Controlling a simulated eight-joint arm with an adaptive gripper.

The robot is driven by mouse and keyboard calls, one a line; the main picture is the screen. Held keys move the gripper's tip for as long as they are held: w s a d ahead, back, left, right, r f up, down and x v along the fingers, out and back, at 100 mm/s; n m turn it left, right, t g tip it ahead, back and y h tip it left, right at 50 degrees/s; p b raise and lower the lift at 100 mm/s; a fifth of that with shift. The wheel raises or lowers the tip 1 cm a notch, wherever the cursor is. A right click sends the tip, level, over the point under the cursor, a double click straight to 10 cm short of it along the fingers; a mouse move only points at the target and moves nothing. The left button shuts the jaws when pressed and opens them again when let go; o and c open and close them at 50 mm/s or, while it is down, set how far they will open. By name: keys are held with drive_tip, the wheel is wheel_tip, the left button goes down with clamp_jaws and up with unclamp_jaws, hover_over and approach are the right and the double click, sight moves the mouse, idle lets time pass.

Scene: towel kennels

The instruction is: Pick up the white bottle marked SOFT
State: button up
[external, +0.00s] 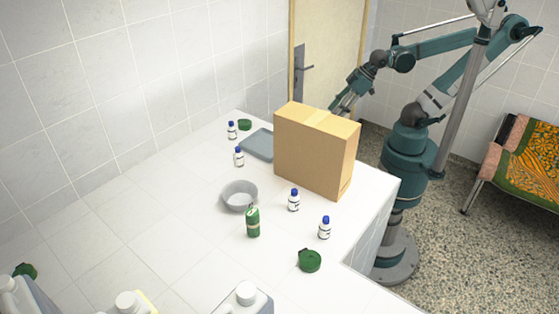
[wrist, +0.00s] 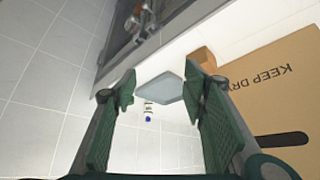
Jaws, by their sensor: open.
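Several small white bottles with blue caps and dark-marked labels stand upright on the white tiled counter: two at the back, one by the tray (external: 232,133) and one nearer (external: 238,159), and two at the right front, left (external: 293,203) and right (external: 324,231). Their labels are too small to read, so I cannot tell which is marked SOFT. In the wrist view one blue-capped bottle (wrist: 148,108) shows beyond and between my fingers. My gripper (wrist: 159,75) is open and empty. In the external view it is mostly hidden behind the cardboard box.
The tall cardboard box (external: 312,155), marked KEEP DRY in the wrist view (wrist: 285,90), stands between my arm and the counter's middle. White jugs (external: 246,300) line the front.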

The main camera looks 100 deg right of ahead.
drive_tip(key=w+d+r+m+g+p, duration=0.1)
drive_tip(key=w+r, duration=0.2)
drive_tip(key=w, duration=0.3)
drive_tip(key=w+d+r+m+p, duration=0.1)
drive_tip(key=w+r+p, duration=0.15)
drive_tip(key=w, duration=0.35)
drive_tip(key=m+g+h+p, duration=0.3)
drive_tip(key=m+p, duration=0.3)
drive_tip(key=m, duration=0.2)
approach(231, 122)
drive_tip(key=x, duration=0.7)
drive_tip(key=shift+s+a+f, duration=0.1)
drive_tip(key=shift+s+f, duration=0.05)
drive_tip(key=shift+f, duration=0.1)
drive_tip(key=shift+w+f+h, duration=0.3)
drive_tip(key=shift+w+f, duration=0.05)
drive_tip(key=shift+f, duration=0.05)
drive_tip(key=shift+x, duration=1.3)
